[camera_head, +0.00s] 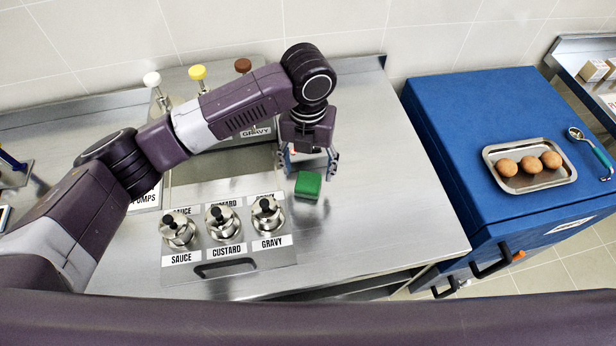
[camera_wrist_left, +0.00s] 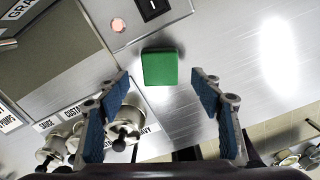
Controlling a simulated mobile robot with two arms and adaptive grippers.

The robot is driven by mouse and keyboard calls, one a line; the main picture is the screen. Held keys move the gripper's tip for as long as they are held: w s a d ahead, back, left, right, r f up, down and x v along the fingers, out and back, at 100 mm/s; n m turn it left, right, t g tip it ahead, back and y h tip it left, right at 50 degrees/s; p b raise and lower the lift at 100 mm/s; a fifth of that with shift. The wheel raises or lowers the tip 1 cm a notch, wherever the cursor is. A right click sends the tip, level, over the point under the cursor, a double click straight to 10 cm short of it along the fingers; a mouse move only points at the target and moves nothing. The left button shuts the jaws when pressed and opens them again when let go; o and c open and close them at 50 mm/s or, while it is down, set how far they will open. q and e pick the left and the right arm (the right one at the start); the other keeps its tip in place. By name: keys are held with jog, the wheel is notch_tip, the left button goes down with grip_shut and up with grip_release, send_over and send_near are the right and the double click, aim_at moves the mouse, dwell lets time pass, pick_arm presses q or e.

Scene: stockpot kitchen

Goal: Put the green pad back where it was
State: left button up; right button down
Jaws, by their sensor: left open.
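The green pad (camera_head: 308,185) lies on the steel counter, to the right of the pot lids labelled gravy. It also shows in the left wrist view (camera_wrist_left: 160,68), flat on the metal, beyond and between the fingertips. My left gripper (camera_head: 308,166) is open and empty, pointing down just behind the pad in the head view. Its two blue-padded fingers (camera_wrist_left: 166,98) stand wide apart in the wrist view, with the pad apart from them. My right gripper is in neither view.
A holder with three lidded pots (camera_head: 222,224) stands left of the pad. Pumps with white, yellow (camera_head: 197,73) and brown knobs stand behind. Counter right of the pad is clear.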

aim_at(308, 181)
pick_arm(q)
notch_tip(308, 181, up, 8)
jog(key=b, duration=0.1)
jog(key=shift+f, duration=0.25)
